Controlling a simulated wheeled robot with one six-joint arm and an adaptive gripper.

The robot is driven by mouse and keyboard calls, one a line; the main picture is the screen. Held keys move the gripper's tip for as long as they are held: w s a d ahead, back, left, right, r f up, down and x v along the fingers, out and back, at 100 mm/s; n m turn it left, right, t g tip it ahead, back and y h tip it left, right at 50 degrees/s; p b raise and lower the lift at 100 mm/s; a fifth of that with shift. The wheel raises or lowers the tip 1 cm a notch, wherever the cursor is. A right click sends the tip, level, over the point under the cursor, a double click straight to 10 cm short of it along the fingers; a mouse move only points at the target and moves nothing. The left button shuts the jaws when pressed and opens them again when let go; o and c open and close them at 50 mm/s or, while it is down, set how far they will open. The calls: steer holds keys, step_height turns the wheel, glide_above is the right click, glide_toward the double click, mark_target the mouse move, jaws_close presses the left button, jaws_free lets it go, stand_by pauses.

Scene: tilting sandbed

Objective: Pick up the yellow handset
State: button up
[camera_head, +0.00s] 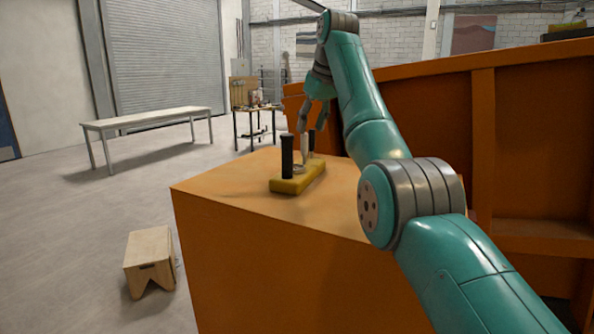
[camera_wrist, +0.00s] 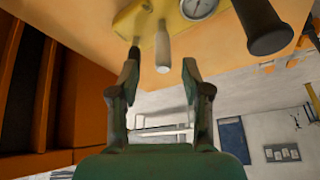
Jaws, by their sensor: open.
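The yellow handset (camera_head: 297,181) lies on top of the orange block (camera_head: 262,262). It has an upright black handle (camera_head: 287,157) at its near end and another dark upright part behind. In the wrist view the handset (camera_wrist: 136,20) shows at the top edge, cut off, with a round dial (camera_wrist: 198,7), a pale upright peg (camera_wrist: 162,48) and the large black handle (camera_wrist: 262,28). My gripper (camera_head: 313,122) is above the handset, fingers pointing down. In the wrist view my gripper (camera_wrist: 161,66) is open and empty, with the pale peg showing beyond the gap between its fingertips.
A tall orange wall (camera_head: 428,115) stands right behind the block. A small wooden stool (camera_head: 149,252) is on the floor at left front. A white bench (camera_head: 155,118) and a cluttered small table (camera_head: 256,109) stand farther back. The left floor is mostly clear.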

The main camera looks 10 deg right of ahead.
mark_target(303, 152)
steer(key=x, duration=0.9)
steer(key=shift+s+a+f, duration=0.1)
steer(key=shift+a+f, duration=0.1)
steer(key=shift+f, duration=0.05)
jaws_close()
